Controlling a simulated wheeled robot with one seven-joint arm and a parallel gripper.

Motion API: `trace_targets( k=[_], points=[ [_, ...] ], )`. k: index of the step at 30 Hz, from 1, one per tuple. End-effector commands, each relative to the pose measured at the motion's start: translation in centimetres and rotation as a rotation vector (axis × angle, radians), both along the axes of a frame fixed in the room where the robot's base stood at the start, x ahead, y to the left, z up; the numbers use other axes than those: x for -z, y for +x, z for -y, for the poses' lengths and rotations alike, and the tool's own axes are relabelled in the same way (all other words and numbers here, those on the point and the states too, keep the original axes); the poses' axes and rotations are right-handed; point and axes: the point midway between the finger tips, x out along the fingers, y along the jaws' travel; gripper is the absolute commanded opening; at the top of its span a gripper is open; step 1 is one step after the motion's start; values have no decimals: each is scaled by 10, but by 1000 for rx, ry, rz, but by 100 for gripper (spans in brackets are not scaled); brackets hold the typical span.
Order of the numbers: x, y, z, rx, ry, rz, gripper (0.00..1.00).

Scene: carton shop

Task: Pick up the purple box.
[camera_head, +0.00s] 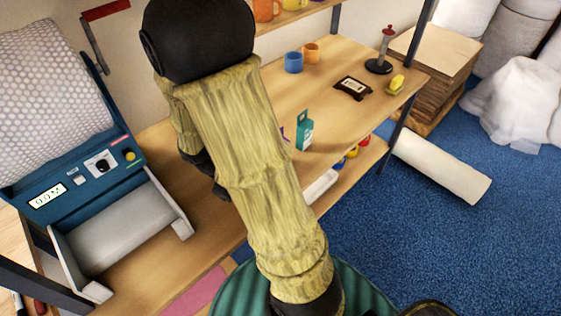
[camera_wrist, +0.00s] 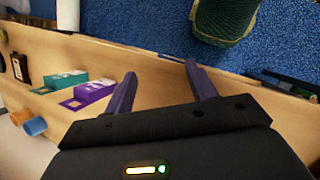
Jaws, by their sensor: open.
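The purple box (camera_wrist: 88,94) stands on the wooden table in the wrist view, left of my gripper, beside the teal box (camera_wrist: 65,79). In the head view my arm covers nearly all of it; only a thin purple sliver (camera_head: 282,132) shows left of the teal box (camera_head: 304,131). My gripper (camera_wrist: 160,74) is open over the table, with nothing between its two purple fingers. The purple box is outside the fingers, close to the left one but apart from it. In the head view my gripper is mostly hidden behind my arm.
A blue mug (camera_head: 293,62), an orange mug (camera_head: 311,53), a dark framed item (camera_head: 353,88), a yellow object (camera_head: 396,84) and a stamp-like stand (camera_head: 379,64) occupy the table's far end. A bubble-wrap machine (camera_head: 75,165) stands at the left. Bare tabletop lies around the boxes.

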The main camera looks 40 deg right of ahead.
Motion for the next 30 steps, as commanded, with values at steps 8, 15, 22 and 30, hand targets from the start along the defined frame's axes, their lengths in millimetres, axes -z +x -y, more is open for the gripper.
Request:
trace_targets(
  k=[8, 15, 22, 30],
  points=[
    [77, 30, 85, -372, -395, -405, 56],
    [124, 96, 129, -710, -773, -650, 56],
    [143, 138, 133, -884, -969, -722, 56],
    [142, 140, 134, -895, -980, -724, 56]
  ],
)
